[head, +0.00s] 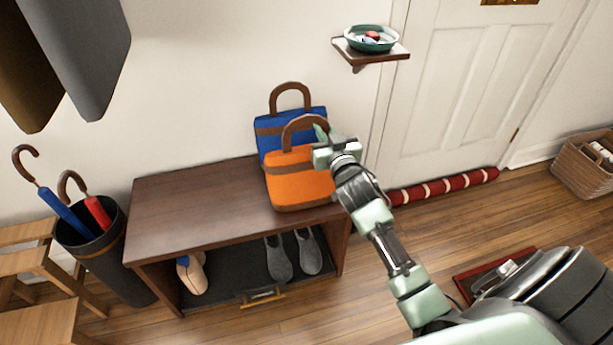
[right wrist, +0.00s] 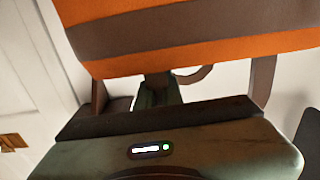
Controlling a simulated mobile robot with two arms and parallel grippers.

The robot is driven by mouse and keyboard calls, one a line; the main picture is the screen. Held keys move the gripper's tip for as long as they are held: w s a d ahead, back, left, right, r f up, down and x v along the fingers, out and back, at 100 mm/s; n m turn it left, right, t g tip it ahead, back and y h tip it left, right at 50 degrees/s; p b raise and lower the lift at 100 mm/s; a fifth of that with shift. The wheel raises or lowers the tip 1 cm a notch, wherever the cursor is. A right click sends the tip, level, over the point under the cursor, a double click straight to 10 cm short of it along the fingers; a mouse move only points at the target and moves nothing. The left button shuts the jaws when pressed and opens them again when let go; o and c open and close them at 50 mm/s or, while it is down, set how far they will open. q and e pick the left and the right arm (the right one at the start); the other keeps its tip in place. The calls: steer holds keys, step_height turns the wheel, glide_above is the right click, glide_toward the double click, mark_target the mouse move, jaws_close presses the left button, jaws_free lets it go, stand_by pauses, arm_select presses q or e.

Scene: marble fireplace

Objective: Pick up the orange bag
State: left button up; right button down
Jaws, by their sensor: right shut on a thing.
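The orange bag (head: 300,186) has a brown band and a brown arched handle. It is upright at the right end of the dark wooden bench (head: 190,192), in front of a blue bag (head: 272,128). I cannot tell whether its base touches the bench top. My right gripper (head: 322,136) is shut on the orange bag's handle at its right side. In the right wrist view the orange bag (right wrist: 200,52) fills the top, and the gripper (right wrist: 157,92) is partly hidden. My left gripper is not in view.
A small wall shelf (head: 375,56) holding a green bowl (head: 371,40) is above right of the bags. An umbrella stand (head: 95,250) is left of the bench. Shoes (head: 279,258) sit underneath. A red draft stopper (head: 443,188) lies along the door. The bench's left top is clear.

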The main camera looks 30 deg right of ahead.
steer(key=shift+r, duration=0.1)
steer(key=shift+r, duration=0.55)
arm_select(q)
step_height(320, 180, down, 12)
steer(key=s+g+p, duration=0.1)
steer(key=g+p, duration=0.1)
steer(key=p, duration=0.4)
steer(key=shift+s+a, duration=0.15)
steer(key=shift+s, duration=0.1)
arm_select(e)
step_height(320, 180, up, 19)
